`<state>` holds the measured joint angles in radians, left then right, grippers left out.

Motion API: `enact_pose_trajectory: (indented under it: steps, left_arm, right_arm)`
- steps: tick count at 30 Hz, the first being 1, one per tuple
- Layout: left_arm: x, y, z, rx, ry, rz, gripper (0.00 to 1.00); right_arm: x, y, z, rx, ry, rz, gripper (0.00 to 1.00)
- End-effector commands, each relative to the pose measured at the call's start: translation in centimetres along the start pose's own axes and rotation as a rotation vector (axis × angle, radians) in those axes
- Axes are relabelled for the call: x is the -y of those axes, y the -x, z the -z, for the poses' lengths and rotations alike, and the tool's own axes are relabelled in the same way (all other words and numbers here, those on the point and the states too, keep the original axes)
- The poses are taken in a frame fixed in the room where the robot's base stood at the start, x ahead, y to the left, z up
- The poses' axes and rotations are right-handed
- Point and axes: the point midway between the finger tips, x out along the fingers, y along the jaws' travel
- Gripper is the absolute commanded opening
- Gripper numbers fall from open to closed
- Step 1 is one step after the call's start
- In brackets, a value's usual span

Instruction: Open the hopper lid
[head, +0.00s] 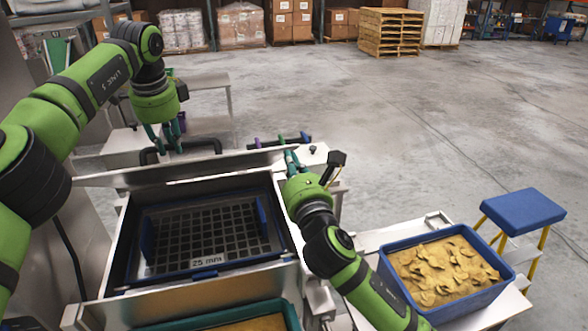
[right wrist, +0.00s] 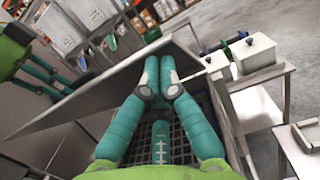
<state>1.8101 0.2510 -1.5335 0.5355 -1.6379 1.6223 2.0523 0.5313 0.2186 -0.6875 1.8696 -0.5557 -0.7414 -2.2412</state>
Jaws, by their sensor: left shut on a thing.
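The hopper (head: 112,262) is a metal box with a dark grid inside, marked 25 mm. Its lid (head: 105,180) is a grey metal panel raised at the hopper's far side, seen almost edge-on; its broad face shows in the right wrist view (right wrist: 75,100). A black bar handle (head: 206,143) is on the lid's far side. My left gripper (head: 164,143) is shut on this handle; the exact contact is small. My right gripper (head: 291,160) is at the lid's right end, fingers together. In the right wrist view its fingertips (right wrist: 159,62) are against or just before the lid face.
A blue crate (head: 384,271) of yellow chips stands on a table at right, beside a blue stool (head: 522,211). A teal-rimmed crate (head: 290,312) is at the hopper's near side. Pallets and boxes stand far back. The floor (head: 400,130) beyond is clear.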

Motion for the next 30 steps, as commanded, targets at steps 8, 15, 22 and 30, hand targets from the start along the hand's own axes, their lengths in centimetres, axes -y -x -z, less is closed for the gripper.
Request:
enact_pose_trajectory:
  steps: [8, 15, 22, 30]
  left_arm:
    - [-0.9, -0.8, 0.3, 0.002, -0.008, -0.040, 0.00]
    - [-0.9, -0.8, 0.3, 0.003, -0.009, -0.038, 0.48]
    - [-0.8, -0.7, 0.2, 0.004, -0.006, -0.036, 0.48]
    - [-0.7, 3.1, 0.3, 0.001, -0.006, -0.027, 0.48]
  right_arm:
    - [0.4, -0.6, -1.2, 0.018, 0.000, 0.008, 0.00]
    - [0.4, -0.6, -1.3, 0.020, 0.000, 0.008, 0.00]
    - [0.3, -0.6, -1.2, 0.017, 0.000, 0.007, 0.00]
    - [0.3, -0.5, -1.0, 0.012, 0.000, 0.006, 0.00]
